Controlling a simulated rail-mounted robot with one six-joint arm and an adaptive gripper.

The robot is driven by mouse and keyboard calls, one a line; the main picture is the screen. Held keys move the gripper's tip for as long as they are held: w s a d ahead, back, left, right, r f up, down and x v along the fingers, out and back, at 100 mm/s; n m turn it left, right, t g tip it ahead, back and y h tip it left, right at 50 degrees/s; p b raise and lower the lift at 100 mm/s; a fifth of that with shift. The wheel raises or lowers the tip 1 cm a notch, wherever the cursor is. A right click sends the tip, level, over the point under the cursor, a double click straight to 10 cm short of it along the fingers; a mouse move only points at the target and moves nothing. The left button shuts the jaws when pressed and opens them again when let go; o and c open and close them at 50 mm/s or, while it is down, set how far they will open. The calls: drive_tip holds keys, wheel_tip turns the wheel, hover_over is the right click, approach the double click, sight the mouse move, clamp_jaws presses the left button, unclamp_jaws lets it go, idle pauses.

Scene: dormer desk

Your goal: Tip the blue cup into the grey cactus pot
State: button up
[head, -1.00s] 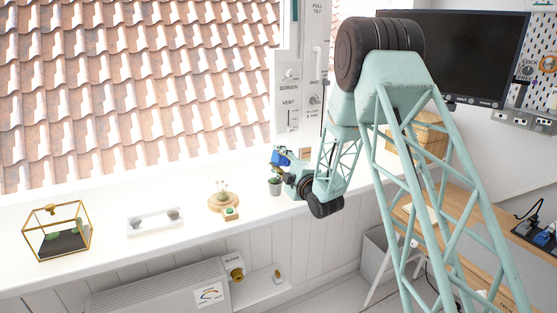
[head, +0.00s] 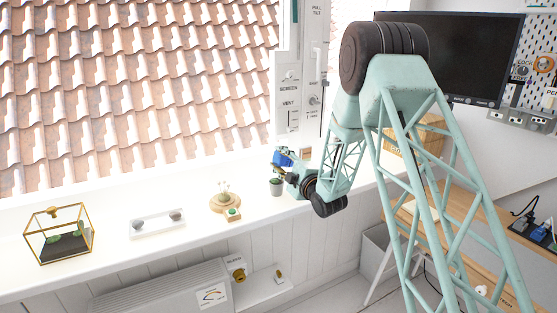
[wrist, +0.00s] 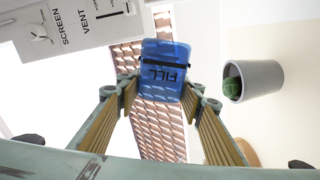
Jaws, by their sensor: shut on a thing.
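The translucent blue cup (wrist: 163,75), marked FILL with a dark line, is between my gripper's fingers (wrist: 160,95) in the wrist view. My gripper is shut on it. In the head view the small blue cup (head: 282,158) is held above the white sill, over or just behind the grey pot, and looks tilted. Its contents cannot be made out. The grey cactus pot (wrist: 262,78) with a green cactus (wrist: 232,82) is right of the cup in the wrist view, apart from it. In the head view the grey pot (head: 276,189) stands upright on the sill, just below my gripper (head: 284,168).
On the sill, left of the pot, are a round wooden piece with a plant (head: 224,203), a small green-topped pot (head: 233,215), a white tray (head: 158,226) and a glass terrarium (head: 60,232). The window-side control panel (head: 297,95) rises behind my gripper.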

sight(277, 165)
drive_tip(key=shift+m, duration=0.4)
drive_tip(key=shift+m, duration=1.2)
drive_tip(key=shift+m+p, duration=0.4)
drive_tip(key=shift+p, duration=0.45)
drive_tip(key=m+p, duration=0.2)
drive_tip(key=p, duration=0.1)
drive_tip(key=m+p, duration=0.2)
drive_tip(key=p, duration=0.2)
drive_tip(key=shift+s+a+f+m, duration=0.1)
drive_tip(key=shift+s+a+m, duration=0.05)
drive_tip(key=shift+m, duration=0.25)
drive_tip(key=shift+a+r+m, duration=0.1)
drive_tip(key=shift+r+m, duration=0.4)
drive_tip(key=shift+m, duration=0.5)
drive_tip(key=shift+s+a+r+m, duration=0.1)
drive_tip(key=shift+r+m, duration=1.15)
drive_tip(key=shift+m, duration=0.65)
